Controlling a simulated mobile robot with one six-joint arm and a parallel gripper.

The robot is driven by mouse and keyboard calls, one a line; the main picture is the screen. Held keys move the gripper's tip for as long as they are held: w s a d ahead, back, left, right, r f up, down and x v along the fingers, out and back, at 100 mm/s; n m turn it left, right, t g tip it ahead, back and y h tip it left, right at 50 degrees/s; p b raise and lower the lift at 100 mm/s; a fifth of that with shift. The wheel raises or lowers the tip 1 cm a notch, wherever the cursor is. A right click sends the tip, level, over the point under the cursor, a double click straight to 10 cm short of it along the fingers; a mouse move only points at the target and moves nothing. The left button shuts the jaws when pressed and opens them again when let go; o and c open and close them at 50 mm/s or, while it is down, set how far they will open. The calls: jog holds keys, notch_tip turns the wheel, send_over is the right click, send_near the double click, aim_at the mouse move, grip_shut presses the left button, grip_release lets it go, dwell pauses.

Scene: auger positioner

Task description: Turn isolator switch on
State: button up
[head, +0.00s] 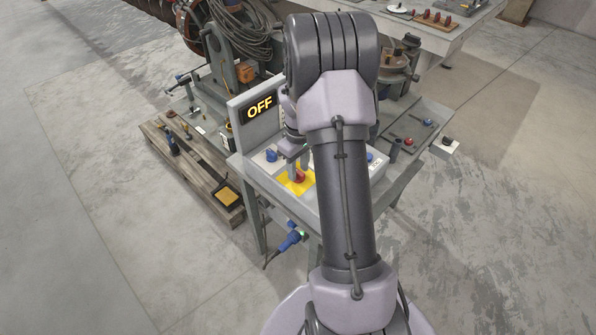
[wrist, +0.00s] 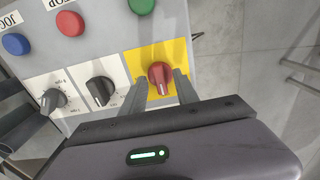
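The isolator switch is a red rotary knob (wrist: 161,74) on a yellow plate (wrist: 139,62) in the wrist view. In the head view the red knob (head: 299,176) and its yellow plate (head: 284,186) sit on the control box, partly behind my arm. An upright display (head: 259,107) behind the box reads OFF. My gripper (wrist: 161,84) is at the knob, with one finger on each side. The fingers look apart, with small gaps between them and the knob. In the head view my gripper (head: 292,152) is above the switch and largely hidden by my arm.
Beside the switch are a black selector (wrist: 101,91), a dial (wrist: 53,100), and blue (wrist: 16,44), red (wrist: 70,23) and green (wrist: 141,5) buttons. A wooden pallet (head: 201,163) with tools lies left of the bench. Open floor lies in front.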

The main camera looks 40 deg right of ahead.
jog(key=shift+f, duration=0.1)
grip_shut()
jog(key=shift+m, duration=0.4)
jog(key=m, duration=0.3)
jog(key=shift+m, duration=0.4)
jog(key=m+b, duration=0.1)
jog(key=m, duration=0.3)
jog(key=shift+m, duration=0.3)
jog(key=m+b, duration=0.1)
jog(key=m, duration=0.3)
jog(key=m+b, duration=0.1)
jog(key=m, duration=0.3)
jog(key=shift+m, duration=0.6)
